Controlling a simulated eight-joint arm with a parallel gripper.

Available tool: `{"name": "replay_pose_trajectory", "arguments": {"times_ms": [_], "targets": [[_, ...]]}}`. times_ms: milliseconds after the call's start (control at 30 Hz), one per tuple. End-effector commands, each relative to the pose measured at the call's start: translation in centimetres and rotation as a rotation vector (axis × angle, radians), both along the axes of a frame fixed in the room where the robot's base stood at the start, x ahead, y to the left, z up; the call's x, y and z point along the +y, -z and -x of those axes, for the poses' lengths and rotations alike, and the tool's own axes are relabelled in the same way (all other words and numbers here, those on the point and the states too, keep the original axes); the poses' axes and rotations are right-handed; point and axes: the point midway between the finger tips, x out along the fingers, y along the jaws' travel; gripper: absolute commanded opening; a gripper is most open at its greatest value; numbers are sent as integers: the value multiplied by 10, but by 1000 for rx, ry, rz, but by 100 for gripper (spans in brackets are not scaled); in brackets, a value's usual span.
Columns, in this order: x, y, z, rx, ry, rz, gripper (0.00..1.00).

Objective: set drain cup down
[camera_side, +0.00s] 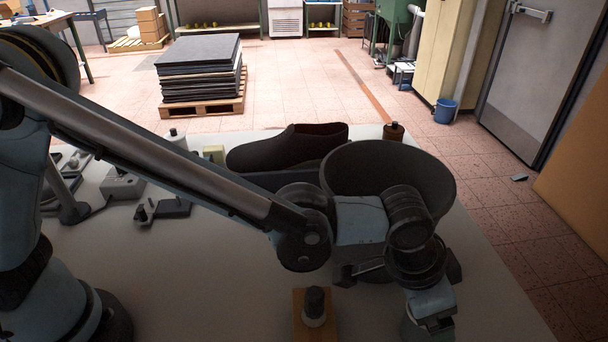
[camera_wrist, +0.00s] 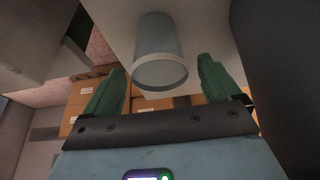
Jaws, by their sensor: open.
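The drain cup appears to be a pale grey-blue cylinder with a whitish rim (camera_wrist: 160,74) in the wrist view. Its far end meets a pale surface, and its rim faces the camera. My gripper (camera_wrist: 161,68) shows there as two green fingers spread wide, one on each side of the cup. Gaps show between the fingers and the cup, so neither visibly touches it.
On the pale table (camera_side: 200,290) a large dark bowl (camera_side: 345,175) stands behind my wrist, beside a dark shoe-shaped form (camera_side: 285,150). A dark knob (camera_side: 315,303) on an orange block (camera_side: 300,322) is at the front. Small metal fittings (camera_side: 124,184) lie left.

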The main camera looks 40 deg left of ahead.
Motion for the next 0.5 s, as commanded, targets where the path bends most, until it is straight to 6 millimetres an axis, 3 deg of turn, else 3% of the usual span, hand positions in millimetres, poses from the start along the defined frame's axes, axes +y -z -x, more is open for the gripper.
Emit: {"name": "replay_pose_trajectory", "arguments": {"times_ms": [300,500], "targets": [[15,-53,16,0,0,0,90],[22,-76,23,0,0,0,90]]}}
